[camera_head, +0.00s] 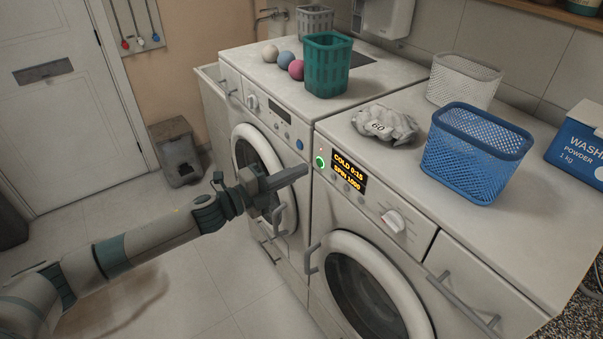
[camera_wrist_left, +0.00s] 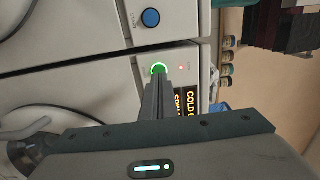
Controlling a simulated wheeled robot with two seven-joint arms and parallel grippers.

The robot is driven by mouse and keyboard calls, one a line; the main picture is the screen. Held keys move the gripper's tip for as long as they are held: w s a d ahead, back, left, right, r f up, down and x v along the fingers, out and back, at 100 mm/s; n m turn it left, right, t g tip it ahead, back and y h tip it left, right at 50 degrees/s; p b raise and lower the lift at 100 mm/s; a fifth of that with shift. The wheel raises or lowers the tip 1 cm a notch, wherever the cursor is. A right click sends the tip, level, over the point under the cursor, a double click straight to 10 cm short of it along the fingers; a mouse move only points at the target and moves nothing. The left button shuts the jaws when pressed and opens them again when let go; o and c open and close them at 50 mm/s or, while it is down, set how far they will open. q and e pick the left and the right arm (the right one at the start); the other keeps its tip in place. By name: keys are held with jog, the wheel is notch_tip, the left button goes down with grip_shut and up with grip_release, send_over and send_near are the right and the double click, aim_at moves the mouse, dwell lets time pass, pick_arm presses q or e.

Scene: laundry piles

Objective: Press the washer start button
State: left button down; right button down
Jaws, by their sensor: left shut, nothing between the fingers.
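The washer (camera_head: 345,215) is the right-hand white machine, with a round door on its front. Its start button (camera_head: 320,162) has a glowing green ring, also seen in the left wrist view (camera_wrist_left: 160,67). Beside the button, the display (camera_head: 349,170) reads "COLD 0:15" and "SPIN 1000". My left gripper (camera_head: 305,170) is shut and empty, its tips just left of the button in the head view. In the left wrist view the fingertips (camera_wrist_left: 158,78) overlap the ring's lower edge. I cannot tell whether they touch it. My right gripper is not in view.
The left machine (camera_head: 268,110) has a blue button (camera_head: 299,145) close to my gripper. A grey sock bundle (camera_head: 383,125) and a blue basket (camera_head: 475,160) stand on the washer top. The washer door handle (camera_head: 311,258) sticks out below. Floor space is free at left.

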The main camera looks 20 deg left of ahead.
pick_arm(q)
jog(key=b+v, duration=0.4)
jog(key=v, duration=0.6)
jog(key=shift+w+f, duration=0.1)
dwell(0.6)
